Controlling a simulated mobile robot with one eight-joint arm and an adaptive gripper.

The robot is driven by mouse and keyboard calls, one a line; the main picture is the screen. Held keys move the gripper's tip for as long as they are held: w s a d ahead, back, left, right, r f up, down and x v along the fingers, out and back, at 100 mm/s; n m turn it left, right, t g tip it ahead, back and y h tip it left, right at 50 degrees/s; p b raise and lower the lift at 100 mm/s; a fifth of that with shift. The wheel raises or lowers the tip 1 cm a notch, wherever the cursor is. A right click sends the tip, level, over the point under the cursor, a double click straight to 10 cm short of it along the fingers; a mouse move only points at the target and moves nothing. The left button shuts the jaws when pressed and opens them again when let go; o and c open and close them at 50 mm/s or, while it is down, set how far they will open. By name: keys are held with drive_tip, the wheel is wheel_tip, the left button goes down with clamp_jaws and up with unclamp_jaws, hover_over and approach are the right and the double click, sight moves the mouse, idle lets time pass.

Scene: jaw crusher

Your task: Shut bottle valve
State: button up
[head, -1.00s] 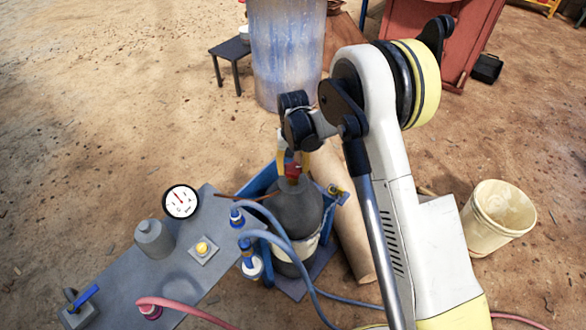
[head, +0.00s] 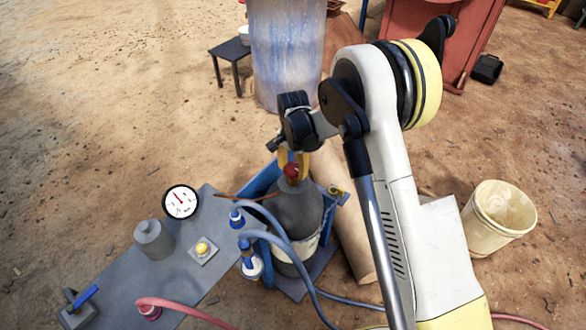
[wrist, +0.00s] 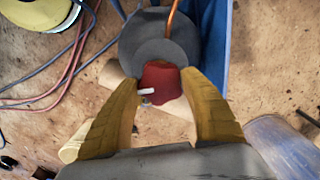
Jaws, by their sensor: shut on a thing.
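The grey gas bottle (head: 294,212) stands upright in a blue frame, with a pale band around it. Its red valve knob (head: 291,171) sits on top. In the wrist view the red knob (wrist: 161,82) has a small white mark on its left side, and the grey bottle top (wrist: 135,45) shows beyond it. My gripper (head: 293,162) points down at the knob from above. In the wrist view its yellow fingers (wrist: 163,92) stand on either side of the knob and are shut on it. The exact finger contact is partly hidden.
A grey bench (head: 190,283) stands left of the bottle, with a gauge (head: 181,202), a yellow button (head: 202,248) and a blue-handled lever (head: 82,297). Blue hoses (head: 290,245) run close by the bottle. A cream bucket (head: 497,215) stands at the right.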

sight(293, 167)
idle(0.3)
drive_tip(key=o, duration=1.2)
wheel_tip(293, 167, up, 12)
